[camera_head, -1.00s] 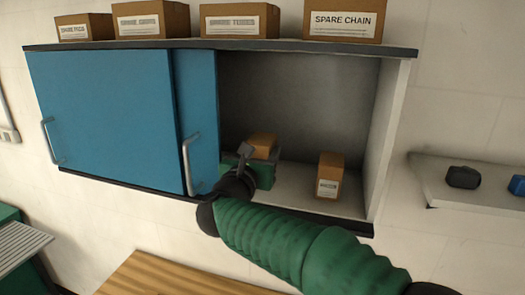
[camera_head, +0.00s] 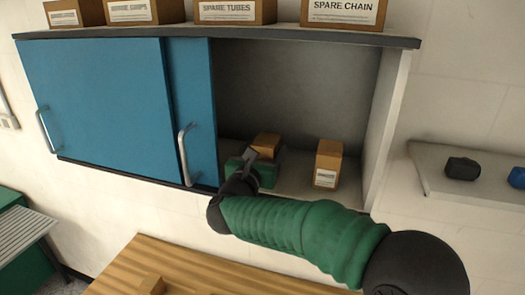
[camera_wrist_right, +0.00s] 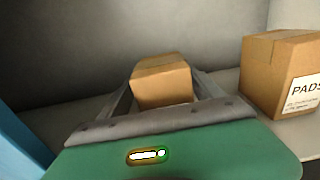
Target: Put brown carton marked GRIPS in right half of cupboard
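A small brown carton (camera_head: 266,145) is in the open right half of the cupboard (camera_head: 300,95). My right gripper (camera_wrist_right: 163,95) reaches in with its fingers along both sides of this carton and appears shut on it. The carton also shows in the right wrist view (camera_wrist_right: 162,82). Its label is not visible, so I cannot read GRIPS on it. My gripper's green body hides its lower part, and I cannot tell whether it touches the shelf. My left gripper is not in view.
A carton marked PADS (camera_wrist_right: 285,75) stands on the shelf to the right, apart from the held one. The blue door (camera_head: 95,105) covers the left half. Labelled cartons (camera_head: 343,12) stand on top. A wooden bench (camera_head: 190,270) with a small brown block (camera_head: 151,285) is below.

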